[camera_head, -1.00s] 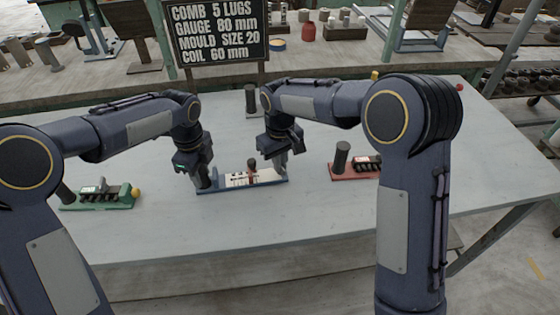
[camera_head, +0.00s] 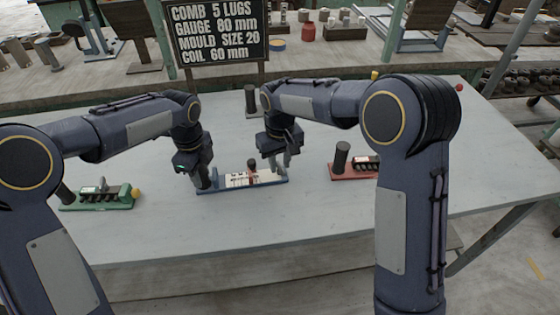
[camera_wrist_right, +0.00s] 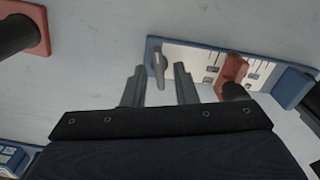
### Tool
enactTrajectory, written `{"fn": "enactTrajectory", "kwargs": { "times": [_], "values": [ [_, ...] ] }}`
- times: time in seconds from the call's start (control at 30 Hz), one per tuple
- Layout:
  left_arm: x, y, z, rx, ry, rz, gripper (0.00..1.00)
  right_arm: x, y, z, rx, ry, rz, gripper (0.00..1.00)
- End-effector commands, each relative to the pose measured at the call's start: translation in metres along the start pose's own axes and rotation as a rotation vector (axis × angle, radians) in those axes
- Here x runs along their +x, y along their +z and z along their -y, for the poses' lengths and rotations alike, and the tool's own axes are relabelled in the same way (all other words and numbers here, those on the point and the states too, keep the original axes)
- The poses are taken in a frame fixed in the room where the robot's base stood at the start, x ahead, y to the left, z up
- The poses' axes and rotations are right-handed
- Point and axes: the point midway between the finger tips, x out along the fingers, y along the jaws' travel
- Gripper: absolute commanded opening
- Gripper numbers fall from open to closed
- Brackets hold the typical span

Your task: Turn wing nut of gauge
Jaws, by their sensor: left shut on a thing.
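The gauge (camera_head: 240,187) has a blue base and a white scale plate and lies on the table between my grippers. In the right wrist view, its grey wing nut (camera_wrist_right: 158,66) stands at the end of the white plate, and a red slider (camera_wrist_right: 231,70) with a dark knob sits further along. My right gripper (camera_wrist_right: 159,68) is open, its fingertips on either side of the wing nut; contact cannot be told. My left gripper (camera_head: 202,182) is shut on the dark handle at the gauge's left end, mostly hidden by the gripper.
A green tool (camera_head: 110,203) lies at the left and a red tool (camera_head: 345,174) with a dark post at the right. A dark post (camera_head: 250,98) stands behind, near a lettered board (camera_head: 217,35). The table's front strip (camera_head: 250,235) is clear.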

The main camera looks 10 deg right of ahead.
Motion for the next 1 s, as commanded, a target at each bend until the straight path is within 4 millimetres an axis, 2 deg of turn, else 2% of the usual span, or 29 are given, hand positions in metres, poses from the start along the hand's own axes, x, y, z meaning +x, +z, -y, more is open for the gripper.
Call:
{"fn": "enactTrajectory", "kwargs": {
  "times": [0.37, 0.47, 0.8, 1.0],
  "values": [
    [-0.001, 0.0, 0.0, -0.001, -0.002, 0.0, 0.0, -0.004, 0.0, 0.0, -0.001, 0.0, 0.0, 0.3],
    [-0.001, 0.0, 0.0, -0.001, -0.002, 0.0, 0.0, -0.017, -0.001, 0.0, -0.001, 0.0, -0.003, 0.3],
    [-0.001, 0.0, 0.001, -0.001, -0.002, 0.0, 0.0, -0.087, -0.001, 0.0, -0.002, 0.0, -0.004, 0.3],
    [-0.001, 0.0, 0.001, -0.001, -0.003, 0.0, 0.0, -0.113, -0.001, 0.0, -0.001, 0.0, -0.001, 0.3]
  ]
}}
